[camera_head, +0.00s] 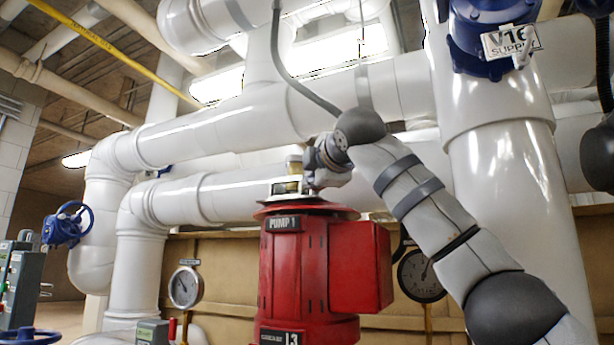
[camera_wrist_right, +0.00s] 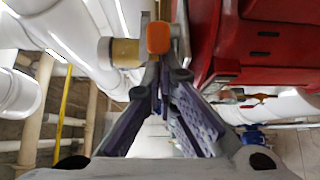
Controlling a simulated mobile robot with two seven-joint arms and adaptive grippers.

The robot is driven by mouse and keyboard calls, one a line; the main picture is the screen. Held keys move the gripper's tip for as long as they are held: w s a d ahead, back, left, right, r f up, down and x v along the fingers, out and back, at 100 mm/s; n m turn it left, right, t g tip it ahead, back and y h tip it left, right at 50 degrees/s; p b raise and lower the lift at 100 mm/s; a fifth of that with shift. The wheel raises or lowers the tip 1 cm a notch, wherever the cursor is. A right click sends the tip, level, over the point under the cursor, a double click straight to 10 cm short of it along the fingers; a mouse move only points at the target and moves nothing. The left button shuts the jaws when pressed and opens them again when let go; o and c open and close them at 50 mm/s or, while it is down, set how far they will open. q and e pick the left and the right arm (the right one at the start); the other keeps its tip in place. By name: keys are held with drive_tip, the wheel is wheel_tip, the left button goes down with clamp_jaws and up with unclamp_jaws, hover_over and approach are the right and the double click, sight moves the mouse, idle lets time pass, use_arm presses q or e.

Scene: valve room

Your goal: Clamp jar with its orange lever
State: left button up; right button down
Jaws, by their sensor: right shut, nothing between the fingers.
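The jar (camera_head: 294,163), tan with a pale band, stands in a light clamp fixture (camera_head: 286,187) on top of the red pump housing. In the right wrist view the jar (camera_wrist_right: 125,52) appears sideways, left of the orange lever (camera_wrist_right: 158,38). The lever's rounded orange end is just beyond my right gripper's fingertips (camera_wrist_right: 166,70); I cannot tell whether they touch it. My right gripper (camera_head: 312,178) is beside the jar, on its right, in the head view. Its fingers are together and empty. The lever cannot be made out in the head view. My left gripper is in neither view.
The red pump (camera_head: 307,250) stands below the jar. Large white pipes (camera_head: 225,125) run behind and above it. Gauges (camera_head: 185,287) and (camera_head: 421,276) flank the pump. A blue valve wheel (camera_head: 68,225) is at the far left.

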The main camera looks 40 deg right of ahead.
drive_tip(key=s+d+n+t+y, duration=0.1)
drive_tip(key=s+d+y, duration=0.1)
drive_tip(key=d, duration=0.3)
drive_tip(key=shift+s+d+r+n+y, duration=0.25)
drive_tip(key=shift+s+r+n+y, duration=0.05)
drive_tip(key=shift+s, duration=0.1)
drive_tip(key=shift+d, duration=0.15)
idle(0.5)
